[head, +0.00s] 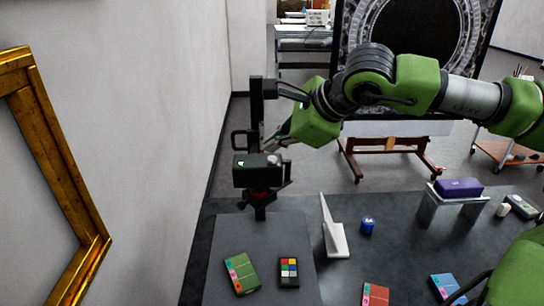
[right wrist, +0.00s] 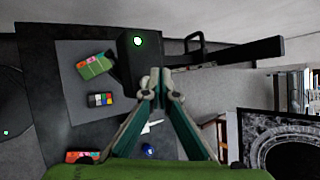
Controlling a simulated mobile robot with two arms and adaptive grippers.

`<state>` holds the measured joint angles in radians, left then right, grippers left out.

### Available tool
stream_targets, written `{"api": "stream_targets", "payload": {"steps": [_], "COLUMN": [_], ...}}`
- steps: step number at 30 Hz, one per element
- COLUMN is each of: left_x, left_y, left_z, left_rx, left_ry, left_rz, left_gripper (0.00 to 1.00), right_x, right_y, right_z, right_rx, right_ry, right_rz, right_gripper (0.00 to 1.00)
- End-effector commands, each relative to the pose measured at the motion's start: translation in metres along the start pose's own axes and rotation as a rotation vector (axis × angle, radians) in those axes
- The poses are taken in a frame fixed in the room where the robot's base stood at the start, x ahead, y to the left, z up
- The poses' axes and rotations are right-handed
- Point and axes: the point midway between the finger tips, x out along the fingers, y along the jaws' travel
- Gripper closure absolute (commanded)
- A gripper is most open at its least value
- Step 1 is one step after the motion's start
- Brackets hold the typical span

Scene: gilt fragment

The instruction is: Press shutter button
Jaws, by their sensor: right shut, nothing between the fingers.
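A black camera (head: 252,177) is mounted on a dark upright stand (head: 257,115) at the table's far left, by the wall. A green lit spot (head: 240,162) shows on its top; in the right wrist view the lit spot (right wrist: 138,41) is on the black body (right wrist: 127,65). My right gripper (head: 268,147) is shut and empty, fingertips just above and behind the camera; contact is unclear. In the wrist view its fingertips (right wrist: 160,76) are right of the body. My left gripper is not in view.
Below the camera, a green box (head: 241,274) and a colour chart (head: 289,272) lie on a grey board (head: 277,228). A white angled stand (head: 333,230), blue jar (head: 367,225) and purple block (head: 459,187) on a riser are to the right. A gold frame (head: 60,150) hangs left.

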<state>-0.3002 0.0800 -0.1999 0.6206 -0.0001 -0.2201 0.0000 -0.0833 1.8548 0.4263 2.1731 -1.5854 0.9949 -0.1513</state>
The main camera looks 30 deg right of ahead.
Motion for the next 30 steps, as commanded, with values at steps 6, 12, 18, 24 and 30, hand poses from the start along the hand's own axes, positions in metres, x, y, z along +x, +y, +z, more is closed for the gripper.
{"api": "stream_targets", "payload": {"steps": [6,12,18,24,30], "left_x": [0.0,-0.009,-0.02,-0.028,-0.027], "left_y": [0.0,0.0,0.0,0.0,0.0], "left_z": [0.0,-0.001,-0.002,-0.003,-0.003], "left_rx": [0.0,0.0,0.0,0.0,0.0], "left_ry": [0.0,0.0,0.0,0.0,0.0], "left_rz": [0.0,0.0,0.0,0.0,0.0], "left_gripper": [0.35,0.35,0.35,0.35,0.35], "right_x": [0.0,-0.01,-0.025,-0.035,-0.035], "right_y": [0.0,-0.008,-0.018,-0.026,-0.025], "right_z": [0.0,0.007,0.018,0.025,0.025], "right_rx": [0.0,-0.002,-0.002,0.0,-0.001], "right_ry": [0.0,0.0,0.0,0.0,0.0], "right_rz": [0.0,-0.002,-0.003,-0.001,0.0], "right_gripper": [1.0,1.0,1.0,1.0,1.0]}}
